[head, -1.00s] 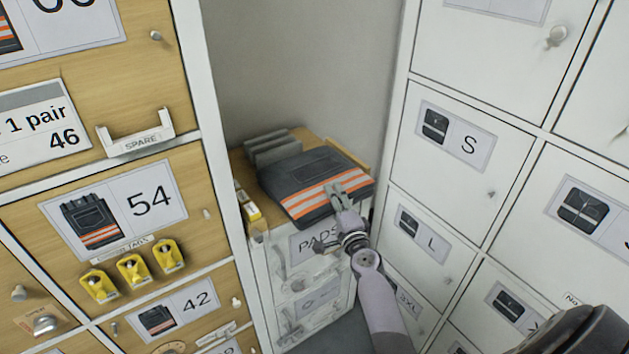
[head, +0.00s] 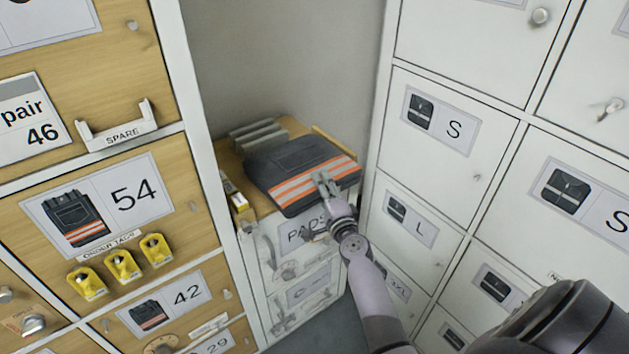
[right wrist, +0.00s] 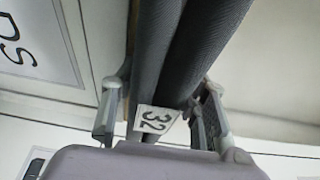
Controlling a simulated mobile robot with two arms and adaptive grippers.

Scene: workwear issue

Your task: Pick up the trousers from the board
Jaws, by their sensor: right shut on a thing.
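The trousers (head: 290,158) are a folded dark grey bundle with orange and pale reflective stripes, lying at the top of the low cabinet in the corner. My right gripper (head: 322,180) is shut on their front edge, at the striped part. In the right wrist view the dark folded cloth (right wrist: 188,60) runs between the two fingers (right wrist: 158,112), with a white tag reading 32 (right wrist: 155,119) near them. The board is mostly hidden under the trousers; I cannot tell whether they are raised off it. My left gripper is not in view.
The low cabinet (head: 270,290) has a PADS label below the trousers. Grey upright dividers (head: 258,135) stand behind them. Wooden lockers (head: 185,165) with yellow tag holders (head: 122,266) are at left. White lockers (head: 440,165) close in on the right, near my right arm.

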